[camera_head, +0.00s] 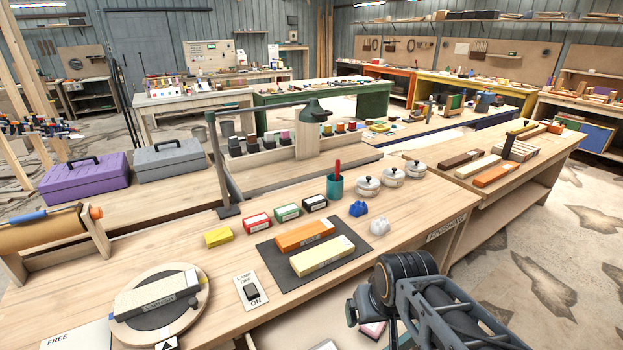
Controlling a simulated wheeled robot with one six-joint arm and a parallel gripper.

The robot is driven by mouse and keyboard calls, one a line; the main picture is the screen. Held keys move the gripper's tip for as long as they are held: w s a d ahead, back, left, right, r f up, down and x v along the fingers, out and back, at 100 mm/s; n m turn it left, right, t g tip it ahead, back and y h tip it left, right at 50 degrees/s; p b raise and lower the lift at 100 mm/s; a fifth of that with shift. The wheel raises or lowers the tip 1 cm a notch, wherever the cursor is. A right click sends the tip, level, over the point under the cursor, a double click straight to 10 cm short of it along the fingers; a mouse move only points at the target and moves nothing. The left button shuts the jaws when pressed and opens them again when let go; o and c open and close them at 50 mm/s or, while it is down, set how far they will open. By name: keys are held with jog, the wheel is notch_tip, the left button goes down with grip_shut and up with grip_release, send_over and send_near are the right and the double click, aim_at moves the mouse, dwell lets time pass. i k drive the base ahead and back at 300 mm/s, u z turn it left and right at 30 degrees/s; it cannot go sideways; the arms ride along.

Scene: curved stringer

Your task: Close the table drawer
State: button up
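The wooden workbench (200,262) fills the foreground. At the bottom edge, below its front edge, the inside of an open drawer (289,337) shows, pale and partly cut off by the frame. A pink-labelled small block (373,331) and a pale item (324,345) lie in it. The drawer's front and handle are out of view. My arm, dark with a grey lattice link, reaches in from the lower right, over the drawer's right side. Its dark lower end is near the bench's front edge. My gripper's fingers cannot be made out, nor any contact with the drawer.
On the bench are a dark mat (313,262) with two sharpening blocks, a lamp switch plate (251,291), a round turntable (160,306), a teal cup (335,187), and several small boxes and tins. A second bench (520,181) stands at right. Patchy concrete floor (545,265) is open at lower right.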

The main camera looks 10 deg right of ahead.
aim_at(302, 327)
jog(key=z, duration=0.05)
jog(key=k, duration=0.5)
jog(key=z, duration=1.7)
jog(key=k, duration=0.8)
jog(key=u, duration=1.15)
jog(key=i, duration=1)
